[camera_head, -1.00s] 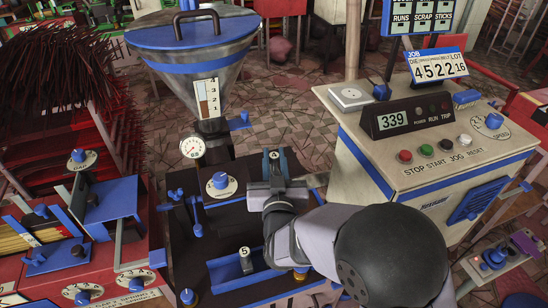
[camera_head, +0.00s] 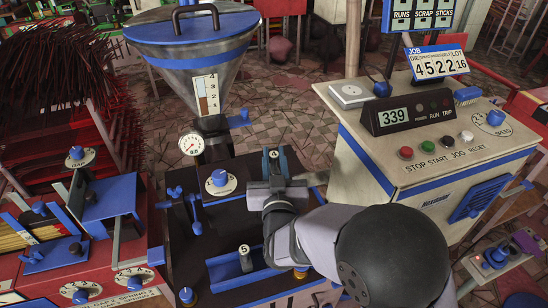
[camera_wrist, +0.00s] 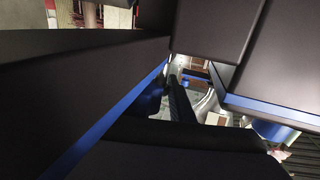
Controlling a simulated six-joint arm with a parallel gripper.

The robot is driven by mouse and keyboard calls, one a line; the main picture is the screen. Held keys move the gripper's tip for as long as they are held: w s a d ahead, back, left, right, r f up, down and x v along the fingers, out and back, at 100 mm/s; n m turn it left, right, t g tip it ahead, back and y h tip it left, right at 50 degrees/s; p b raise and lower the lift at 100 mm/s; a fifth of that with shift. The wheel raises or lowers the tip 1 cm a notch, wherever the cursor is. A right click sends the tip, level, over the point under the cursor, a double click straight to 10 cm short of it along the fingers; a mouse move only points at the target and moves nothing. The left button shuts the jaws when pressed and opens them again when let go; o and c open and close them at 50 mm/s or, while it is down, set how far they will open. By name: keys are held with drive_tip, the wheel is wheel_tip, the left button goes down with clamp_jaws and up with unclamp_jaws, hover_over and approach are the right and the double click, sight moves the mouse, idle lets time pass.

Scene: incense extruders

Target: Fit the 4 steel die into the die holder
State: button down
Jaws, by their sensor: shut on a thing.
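The steel die marked 4 (camera_head: 274,154) shows as a small grey top at the far end of my gripper (camera_head: 275,163). My gripper is shut on it, reaching away from the camera over the dark machine bed. Its fingers and wrist hide most of the die and whatever is below it. I cannot make out the die holder, nor tell whether the die touches it. A second die, marked 5 (camera_head: 245,258), stands upright in the blue tray (camera_head: 220,271) nearer the camera. In the wrist view, dark blue-edged surfaces fill most of the picture and no die is clear.
The hopper (camera_head: 195,75) with its gauge (camera_head: 192,144) stands behind and left of my gripper. A white-dialled blue knob (camera_head: 219,178) and upright levers (camera_head: 190,212) are close on the left. The control console (camera_head: 410,165) stands right. Red machinery lies far left.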

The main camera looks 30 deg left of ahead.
drive_tip(key=shift+f, duration=0.2)
drive_tip(key=c, duration=1.6)
unclamp_jaws()
drive_tip(key=shift+o, duration=0.6)
drive_tip(key=shift+s+d+f, duration=0.1)
drive_tip(key=shift+f, duration=0.2)
drive_tip(key=shift+r, duration=5.5)
